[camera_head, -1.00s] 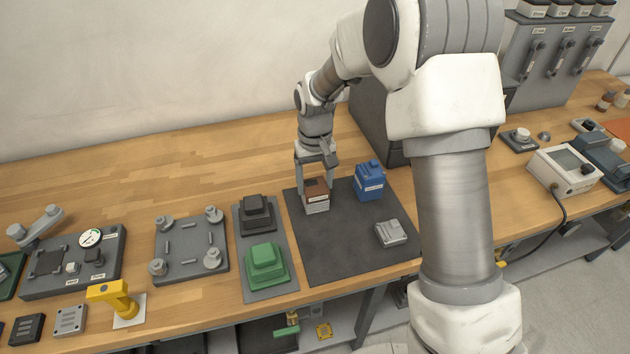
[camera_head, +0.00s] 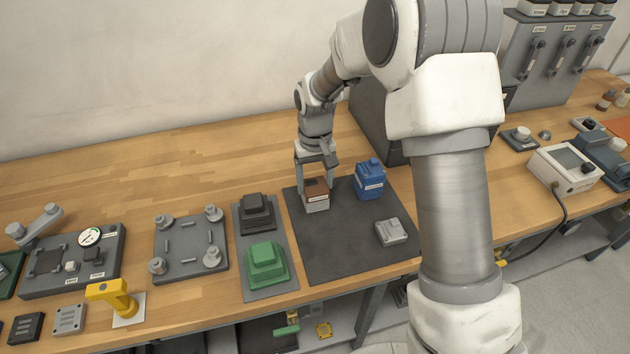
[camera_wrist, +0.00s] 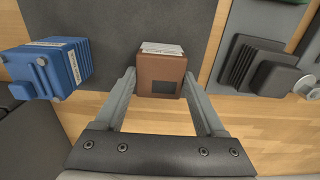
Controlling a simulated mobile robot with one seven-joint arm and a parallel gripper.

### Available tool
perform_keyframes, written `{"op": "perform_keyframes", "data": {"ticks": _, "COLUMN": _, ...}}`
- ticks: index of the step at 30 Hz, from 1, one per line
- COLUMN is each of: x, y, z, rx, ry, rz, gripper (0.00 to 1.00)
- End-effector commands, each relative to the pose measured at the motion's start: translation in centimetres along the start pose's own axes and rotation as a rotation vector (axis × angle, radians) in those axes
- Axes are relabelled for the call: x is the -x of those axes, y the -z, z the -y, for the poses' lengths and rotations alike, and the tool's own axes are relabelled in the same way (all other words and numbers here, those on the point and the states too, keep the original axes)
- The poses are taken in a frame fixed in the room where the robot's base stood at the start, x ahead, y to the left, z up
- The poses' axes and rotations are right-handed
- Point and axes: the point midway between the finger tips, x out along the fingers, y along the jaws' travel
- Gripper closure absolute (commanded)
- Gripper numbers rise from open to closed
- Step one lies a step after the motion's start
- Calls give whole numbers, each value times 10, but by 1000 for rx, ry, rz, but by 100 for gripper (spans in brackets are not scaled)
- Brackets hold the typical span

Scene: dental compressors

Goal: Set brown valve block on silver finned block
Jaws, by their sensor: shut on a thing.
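The brown valve block (camera_head: 315,187) sits on top of the silver finned block (camera_head: 317,207) on the dark mat in the head view. My gripper (camera_head: 317,182) reaches down from above, with its fingers on either side of the brown block, shut on it. In the wrist view the brown block (camera_wrist: 161,78) lies between the fingertips of my gripper (camera_wrist: 160,80), with a pale label along its far edge. The silver block is largely hidden beneath the brown block in the wrist view.
A blue block (camera_head: 369,181) stands just right of the stack on the dark mat (camera_head: 340,250). A small grey block (camera_head: 390,232) lies nearer the front. A black block (camera_head: 257,212) and a green block (camera_head: 265,263) stand on a plate to the left. The mat's front-middle is clear.

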Motion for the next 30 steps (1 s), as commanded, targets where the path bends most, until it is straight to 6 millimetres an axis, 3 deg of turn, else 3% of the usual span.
{"op": "perform_keyframes", "data": {"ticks": 7, "x": 0, "y": 0, "z": 0, "rx": 0, "ry": 0, "rz": -1, "gripper": 97}}
{"op": "perform_keyframes", "data": {"ticks": 8, "x": 0, "y": 0, "z": 0, "rx": 0, "ry": 0, "rz": -1, "gripper": 23}}
{"op": "perform_keyframes", "data": {"ticks": 12, "x": 0, "y": 0, "z": 0, "rx": 0, "ry": 0, "rz": -1, "gripper": 0}}
{"op": "perform_keyframes", "data": {"ticks": 23, "x": 0, "y": 0, "z": 0, "rx": 0, "ry": 0, "rz": 0, "gripper": 0}}
{"op": "perform_keyframes", "data": {"ticks": 30, "x": 13, "y": 0, "z": 0, "rx": 0, "ry": 0, "rz": 0, "gripper": 0}}
